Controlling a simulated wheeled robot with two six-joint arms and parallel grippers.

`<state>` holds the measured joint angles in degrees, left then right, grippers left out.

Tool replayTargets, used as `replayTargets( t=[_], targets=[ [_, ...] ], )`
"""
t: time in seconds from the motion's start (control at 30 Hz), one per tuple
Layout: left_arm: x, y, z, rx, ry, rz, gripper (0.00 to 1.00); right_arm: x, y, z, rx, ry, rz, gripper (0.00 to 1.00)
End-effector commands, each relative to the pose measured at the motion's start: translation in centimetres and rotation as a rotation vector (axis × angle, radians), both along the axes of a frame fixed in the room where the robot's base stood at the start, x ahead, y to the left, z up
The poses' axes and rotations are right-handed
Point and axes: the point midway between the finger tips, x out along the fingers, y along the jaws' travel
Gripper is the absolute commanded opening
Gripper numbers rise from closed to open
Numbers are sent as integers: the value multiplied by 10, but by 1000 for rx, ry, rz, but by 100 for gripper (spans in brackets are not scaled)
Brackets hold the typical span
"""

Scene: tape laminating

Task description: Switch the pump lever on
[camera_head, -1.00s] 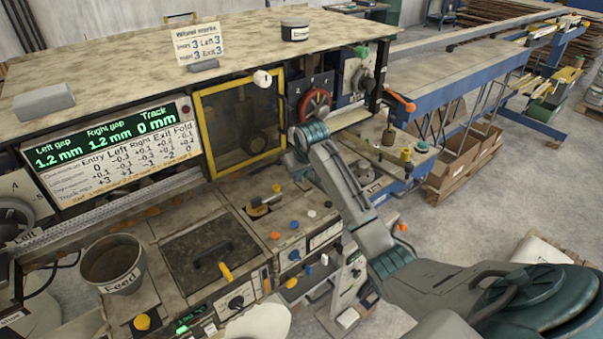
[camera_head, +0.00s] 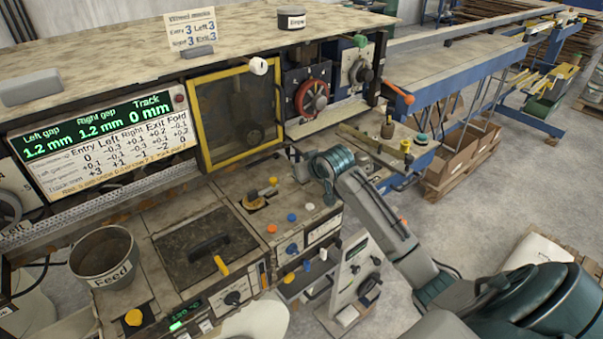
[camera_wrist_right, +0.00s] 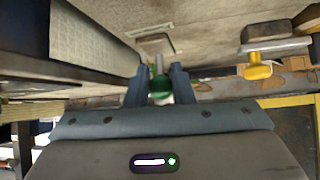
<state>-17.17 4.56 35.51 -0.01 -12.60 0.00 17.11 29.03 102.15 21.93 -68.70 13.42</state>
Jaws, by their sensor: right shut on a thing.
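My right gripper (camera_wrist_right: 160,88) is shut on a green-gripped handle (camera_wrist_right: 160,84) in the right wrist view. Behind the handle is a small metal plate (camera_wrist_right: 155,43) on the worn deck; I take this handle for the pump lever, though no label is readable. In the head view my right wrist covers the handle, and the fingers are mostly hidden at the deck's back right corner. A yellow-knobbed lever (camera_head: 258,196) stands on the deck to the left of my wrist, and shows at the right in the wrist view (camera_wrist_right: 258,65). My left gripper is not in view.
A yellow-framed window (camera_head: 198,120) and a red handwheel (camera_head: 312,97) stand behind the deck. A feed pot (camera_head: 103,258) and a black-handled hatch (camera_head: 190,262) are at left. Coloured knobs (camera_head: 292,217) lie just in front of my wrist. Open floor is at right.

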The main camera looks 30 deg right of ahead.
Motion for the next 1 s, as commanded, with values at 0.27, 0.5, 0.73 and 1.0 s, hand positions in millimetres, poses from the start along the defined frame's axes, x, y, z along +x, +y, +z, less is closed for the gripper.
replayTargets(
  t=[0.27, 0.5, 0.73, 1.0],
  targets=[
    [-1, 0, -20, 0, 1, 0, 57, -6, -1, -6, 9, -139, 1, 0],
    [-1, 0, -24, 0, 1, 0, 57, -8, -1, -5, 15, -188, 0, 0],
    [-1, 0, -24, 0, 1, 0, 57, -8, -1, -4, 15, -193, -1, 0],
    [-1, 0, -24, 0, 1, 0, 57, -8, -1, -5, 15, -192, 0, 39]
  ],
)
